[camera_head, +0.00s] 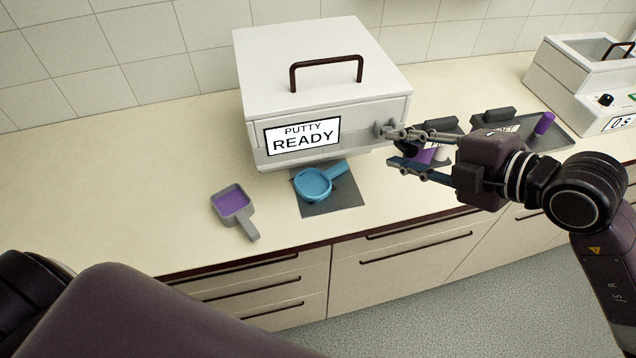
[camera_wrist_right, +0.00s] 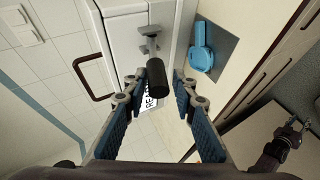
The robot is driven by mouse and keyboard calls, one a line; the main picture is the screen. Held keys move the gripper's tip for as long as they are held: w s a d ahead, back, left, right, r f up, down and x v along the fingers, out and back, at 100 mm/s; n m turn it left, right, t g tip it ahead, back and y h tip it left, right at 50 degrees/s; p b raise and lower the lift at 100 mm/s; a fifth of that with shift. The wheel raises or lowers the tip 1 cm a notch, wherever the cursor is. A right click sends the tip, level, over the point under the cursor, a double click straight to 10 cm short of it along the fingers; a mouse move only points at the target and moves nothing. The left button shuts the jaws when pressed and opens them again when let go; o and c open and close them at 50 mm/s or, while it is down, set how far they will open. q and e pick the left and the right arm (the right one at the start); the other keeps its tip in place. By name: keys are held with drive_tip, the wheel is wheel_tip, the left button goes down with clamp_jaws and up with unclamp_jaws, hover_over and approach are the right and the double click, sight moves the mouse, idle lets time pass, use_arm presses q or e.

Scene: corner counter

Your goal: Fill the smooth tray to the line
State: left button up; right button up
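The white putty machine (camera_head: 320,80) stands against the wall, with a sign reading "PUTTY READY". A blue tray with a handle (camera_head: 313,184) rests on a dark mat (camera_head: 333,205) at its front; it also shows in the right wrist view (camera_wrist_right: 201,47). A grey handled tray (camera_head: 246,222) with purple filling lies to the left. I cannot tell which tray is smooth, nor see a fill line. My right gripper (camera_head: 391,149) is open, its fingers either side of the machine's black lever handle (camera_wrist_right: 157,78), with gaps visible. A gripper at the right wrist view's lower right (camera_wrist_right: 291,133) appears to be my left.
A dark tray (camera_head: 565,138) with a purple-ended item (camera_head: 544,123) lies behind my right gripper. Another white machine (camera_head: 580,85) stands at the far right. Counter left of the grey tray is clear. The counter's front edge runs above the drawers.

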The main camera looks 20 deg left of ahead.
wheel_tip(320, 180, down, 6)
drive_tip(key=s+d+b, duration=0.2)
drive_tip(key=b, duration=0.2)
drive_tip(key=shift+s+r, duration=0.15)
drive_tip(key=shift+s, duration=0.15)
idle(2.3)
drive_tip(key=shift+r, duration=0.2)
idle(2.8)
